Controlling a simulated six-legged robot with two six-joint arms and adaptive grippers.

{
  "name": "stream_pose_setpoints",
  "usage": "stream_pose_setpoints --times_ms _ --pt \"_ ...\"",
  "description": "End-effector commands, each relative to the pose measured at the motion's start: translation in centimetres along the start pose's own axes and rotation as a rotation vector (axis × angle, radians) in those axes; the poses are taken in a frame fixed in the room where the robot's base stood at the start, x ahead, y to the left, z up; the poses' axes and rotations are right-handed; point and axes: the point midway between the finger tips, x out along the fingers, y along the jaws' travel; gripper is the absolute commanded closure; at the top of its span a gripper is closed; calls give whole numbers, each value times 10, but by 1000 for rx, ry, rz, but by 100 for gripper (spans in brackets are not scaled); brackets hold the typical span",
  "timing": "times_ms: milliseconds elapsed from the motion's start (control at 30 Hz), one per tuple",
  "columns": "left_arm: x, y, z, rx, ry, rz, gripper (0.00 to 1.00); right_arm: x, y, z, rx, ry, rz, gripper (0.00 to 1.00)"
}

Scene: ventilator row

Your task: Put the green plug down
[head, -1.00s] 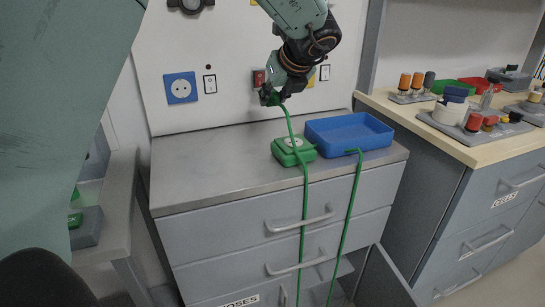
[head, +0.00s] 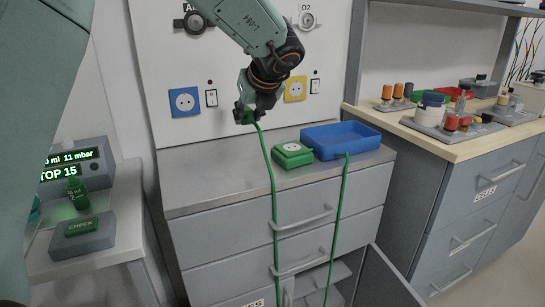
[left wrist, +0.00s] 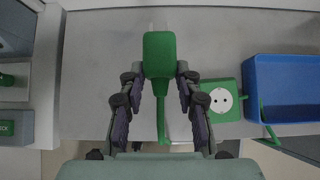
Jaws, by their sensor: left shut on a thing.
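My left gripper (head: 247,116) is shut on the green plug and holds it above the left part of the grey counter top (head: 205,182). In the left wrist view the green plug (left wrist: 159,55) sits between the fingers (left wrist: 158,88), its cable leading back towards the wrist. In the head view the fingers mostly hide the plug, and its green cable (head: 273,200) hangs past the drawers. A green socket box (head: 292,154) with a white round socket stands on the counter, right of the gripper. It also shows in the left wrist view (left wrist: 223,101). My right gripper is not in view.
A blue tray (head: 340,140) stands right of the socket box, with another green cable at its front. Wall sockets in blue (head: 184,101) and yellow (head: 295,89) are behind. A ventilator display (head: 72,160) is at left. The counter's left part is clear.

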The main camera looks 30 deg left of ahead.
Motion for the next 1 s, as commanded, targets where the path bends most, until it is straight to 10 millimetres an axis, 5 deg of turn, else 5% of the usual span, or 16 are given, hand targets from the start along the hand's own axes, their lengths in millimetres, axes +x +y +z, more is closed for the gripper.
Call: stream_pose_setpoints --times_ms 700,1000 --pt "71 0 -67 6 2 -2 100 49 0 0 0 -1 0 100" --pt "71 1 -69 4 1 -4 100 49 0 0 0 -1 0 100"
